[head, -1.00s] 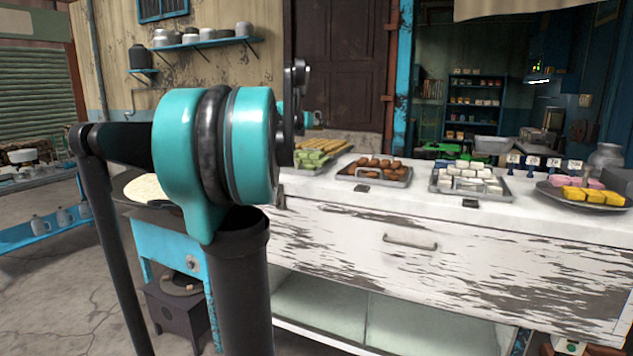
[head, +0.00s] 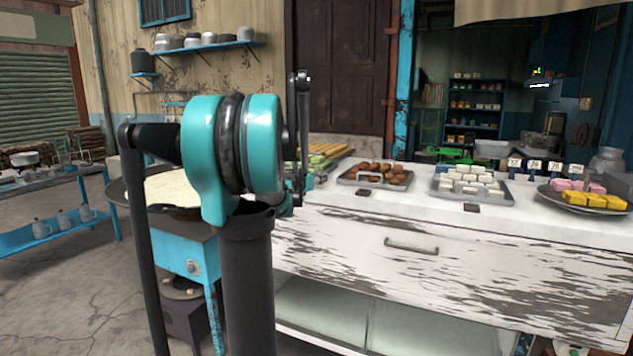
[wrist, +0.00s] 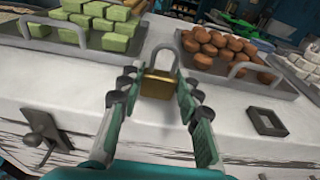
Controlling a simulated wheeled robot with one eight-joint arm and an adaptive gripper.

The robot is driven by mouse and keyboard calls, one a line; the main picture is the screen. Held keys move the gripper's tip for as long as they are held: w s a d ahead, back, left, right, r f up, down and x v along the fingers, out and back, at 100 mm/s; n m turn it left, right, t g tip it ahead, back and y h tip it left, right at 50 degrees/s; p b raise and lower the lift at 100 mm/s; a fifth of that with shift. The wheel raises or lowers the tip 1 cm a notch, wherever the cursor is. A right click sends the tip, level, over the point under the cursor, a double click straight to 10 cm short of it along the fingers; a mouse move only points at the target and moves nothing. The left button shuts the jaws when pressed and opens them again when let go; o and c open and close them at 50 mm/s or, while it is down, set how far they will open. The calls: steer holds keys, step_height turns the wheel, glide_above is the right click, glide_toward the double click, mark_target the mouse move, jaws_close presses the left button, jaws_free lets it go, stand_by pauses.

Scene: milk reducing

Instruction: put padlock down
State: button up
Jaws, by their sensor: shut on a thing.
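A brass padlock (wrist: 157,88) with a grey shackle shows in the middle of the wrist view, shackle up and away from me. My gripper (wrist: 158,80) is shut on its body, one finger on each side. The padlock is over the white counter (wrist: 85,82), close to the gap between two trays; I cannot tell whether it touches the top. In the head view, my arm hides most of the gripper and I cannot make out the padlock; the counter (head: 420,213) stands ahead.
A tray of green blocks (wrist: 100,42) lies to the left and a tray of brown balls (wrist: 250,80) to the right. A dark square plate (wrist: 266,122) lies on the counter's front right. More trays and a plate of sweets (head: 585,200) stand further right. A wok (head: 125,190) is at left.

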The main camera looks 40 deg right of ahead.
steer(key=shift+f, duration=0.45)
steer(key=o, duration=1.2)
steer(key=shift+f, duration=0.1)
steer(key=v, duration=1.2)
